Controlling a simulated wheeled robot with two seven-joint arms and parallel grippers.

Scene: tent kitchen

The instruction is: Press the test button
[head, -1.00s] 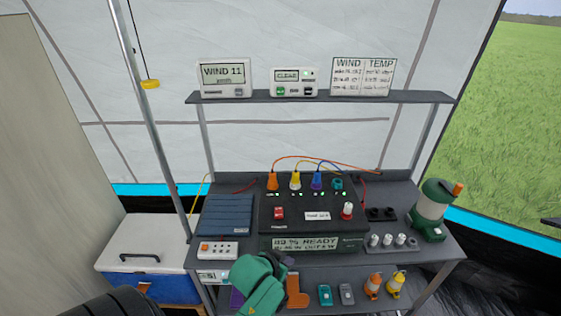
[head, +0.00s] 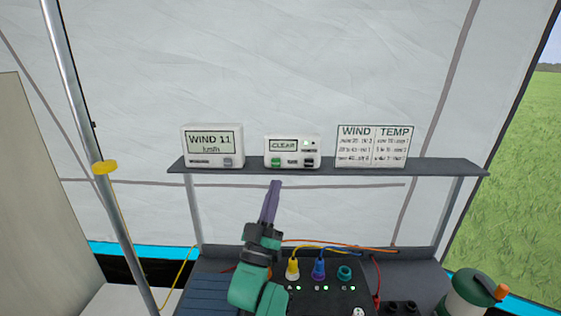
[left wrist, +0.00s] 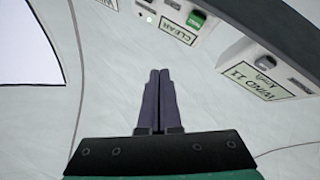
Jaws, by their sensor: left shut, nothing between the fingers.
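A white alarm box (head: 293,146) reading CLEAR stands on the upper shelf. It has a green button (head: 275,162) at its lower left and a dark button (head: 309,162) at its lower right. The small labels are too blurred to tell which is the test button. My left gripper (head: 273,184) is shut and empty, its purple fingers pointing up just below the green button in the picture. In the left wrist view the shut fingertips (left wrist: 160,72) are apart from the box, with the green button (left wrist: 196,19) above and right of them. My right gripper is out of view.
A WIND 11 display (head: 212,145) stands left of the box and a WIND/TEMP chart (head: 374,146) right of it. The shelf (head: 375,174) edge lies close to my fingers. Below are plugs with cables, including a yellow plug (head: 292,269), and a lantern (head: 470,292).

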